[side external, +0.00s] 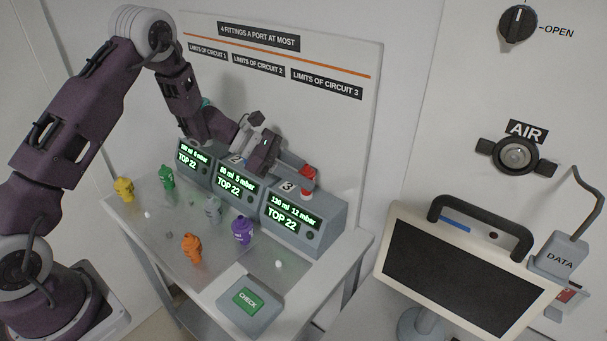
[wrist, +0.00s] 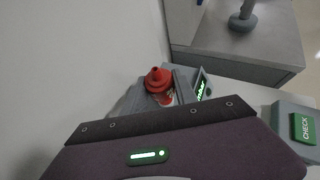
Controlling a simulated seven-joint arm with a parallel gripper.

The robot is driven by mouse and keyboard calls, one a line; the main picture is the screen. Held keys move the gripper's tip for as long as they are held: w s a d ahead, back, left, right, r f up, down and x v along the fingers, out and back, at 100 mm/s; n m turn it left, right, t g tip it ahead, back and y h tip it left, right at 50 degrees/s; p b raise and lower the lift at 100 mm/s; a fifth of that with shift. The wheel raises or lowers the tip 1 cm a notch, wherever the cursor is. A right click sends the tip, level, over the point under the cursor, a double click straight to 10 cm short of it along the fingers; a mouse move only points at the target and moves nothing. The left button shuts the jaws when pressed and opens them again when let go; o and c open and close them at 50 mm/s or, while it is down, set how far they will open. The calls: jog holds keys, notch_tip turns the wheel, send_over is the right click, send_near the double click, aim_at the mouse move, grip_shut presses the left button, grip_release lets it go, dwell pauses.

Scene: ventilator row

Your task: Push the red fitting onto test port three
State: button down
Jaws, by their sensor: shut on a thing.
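The red fitting (side external: 308,171) is at the top of the third, right-hand ventilator unit (side external: 327,211), beside its label 3 (side external: 287,187). My gripper (side external: 304,178) reaches in from the left and is shut on the red fitting. More red shows just below the fingers; I cannot tell whether it is the same fitting or another piece. In the wrist view the red fitting (wrist: 158,79) stands roughly upright, beyond my purple gripper body. The port itself is hidden, so I cannot tell how far the fitting is seated.
A green CHECK button (side external: 248,299) is at the front. The backboard (side external: 335,130) rises close behind the units. A monitor (side external: 460,270) stands right.

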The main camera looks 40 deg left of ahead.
aim_at(299, 172)
jog(key=c, duration=0.9)
grip_release()
jog(key=shift+f, duration=0.1)
jog(key=v, duration=0.7)
jog(key=shift+d, duration=0.15)
jog(key=s+d+r+m+g+y, duration=0.1)
jog(key=s+d+r+m+g, duration=0.1)
jog(key=s+d+r+m, duration=0.45)
jog(key=s+d+r+m+g+y, duration=0.1)
jog(key=s+d+r+m+g, duration=0.15)
jog(key=s+r+m, duration=0.5)
jog(key=s+a+m+t+y, duration=0.1)
jog(key=s+a+m+y, duration=0.1)
jog(key=s, duration=0.4)
jog(key=s+a+r+m+t+y, duration=0.1)
jog(key=s+a+m+y, duration=0.1)
jog(key=s, duration=0.4)
jog(key=s+a+r+m+t+y, duration=0.1)
jog(key=s+a+m+t+y, duration=0.1)
jog(key=s+m+y, duration=0.2)
jog(key=shift+s+m, duration=1)
jog(key=shift+s, duration=0.3)
